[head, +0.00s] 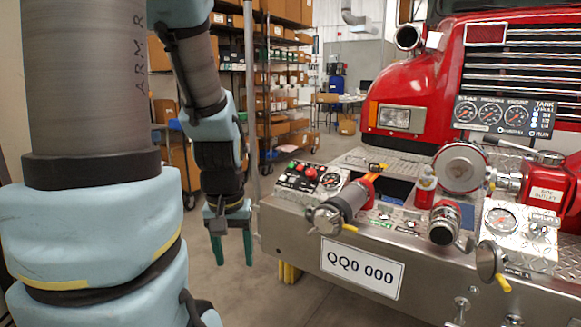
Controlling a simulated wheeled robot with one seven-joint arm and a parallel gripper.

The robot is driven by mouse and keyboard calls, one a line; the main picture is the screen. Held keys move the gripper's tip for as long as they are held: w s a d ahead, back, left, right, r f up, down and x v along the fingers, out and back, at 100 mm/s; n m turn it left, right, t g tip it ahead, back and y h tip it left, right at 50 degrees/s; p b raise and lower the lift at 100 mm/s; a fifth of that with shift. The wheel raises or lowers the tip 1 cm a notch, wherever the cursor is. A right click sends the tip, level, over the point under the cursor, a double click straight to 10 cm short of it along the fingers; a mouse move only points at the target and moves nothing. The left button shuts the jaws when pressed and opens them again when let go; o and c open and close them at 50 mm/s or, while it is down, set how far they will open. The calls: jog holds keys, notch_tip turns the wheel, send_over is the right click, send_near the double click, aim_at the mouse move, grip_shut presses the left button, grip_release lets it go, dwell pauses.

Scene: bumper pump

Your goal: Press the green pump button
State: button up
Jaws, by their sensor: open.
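The steel bumper (440,288) carries a license plate (362,268), a left pipe fitting (340,205) and a middle valve outlet (444,222). A gauge panel (505,116) is above right. Shelves with boxes (285,75) stand behind. Floor in front of the bumper's left end looks clear.

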grip_shut()
dwell(1.4)
